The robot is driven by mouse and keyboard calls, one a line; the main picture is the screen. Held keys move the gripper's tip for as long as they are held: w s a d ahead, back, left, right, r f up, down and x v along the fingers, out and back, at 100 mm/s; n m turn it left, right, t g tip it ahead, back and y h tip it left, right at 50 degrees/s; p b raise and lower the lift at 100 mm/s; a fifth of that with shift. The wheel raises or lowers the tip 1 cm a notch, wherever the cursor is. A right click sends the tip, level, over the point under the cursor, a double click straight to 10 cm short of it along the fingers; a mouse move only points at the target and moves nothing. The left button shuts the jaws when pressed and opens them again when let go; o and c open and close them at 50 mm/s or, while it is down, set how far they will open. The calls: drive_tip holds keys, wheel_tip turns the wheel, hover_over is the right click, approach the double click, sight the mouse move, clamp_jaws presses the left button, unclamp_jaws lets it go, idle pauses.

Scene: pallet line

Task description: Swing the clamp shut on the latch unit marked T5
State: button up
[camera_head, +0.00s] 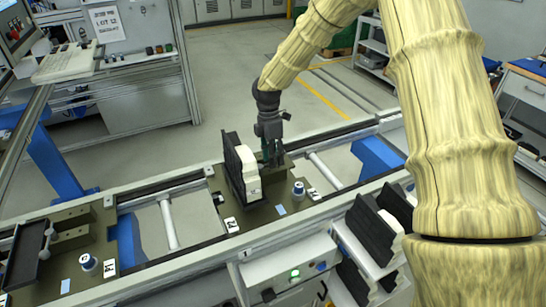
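My gripper (272,158) points down over the middle pallet (265,214), close to the right of an upright black and white part (241,172). The gap between its fingers is too small to judge, and I cannot tell whether it touches anything. The middle pallet carries a blue-topped round knob (298,188) and white tags, one at the front left (231,225) and one at the right (313,194). The left pallet (75,265) carries a dark plate with a grey lever-like part (46,241), another round knob (88,262) and a tag (110,268). I cannot read T5 on any tag.
The pallets sit on a conveyor with metal rails (180,252). Black and white parts (375,232) stand in front of the rail at the right. A control box with a green light (295,274) is at the front. A keyboard (67,63) lies at the back left.

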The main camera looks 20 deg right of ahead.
idle(0.3)
wheel_tip(320, 180, up, 12)
drive_tip(key=w, duration=0.2)
drive_tip(key=shift+w+f, duration=0.15)
idle(0.7)
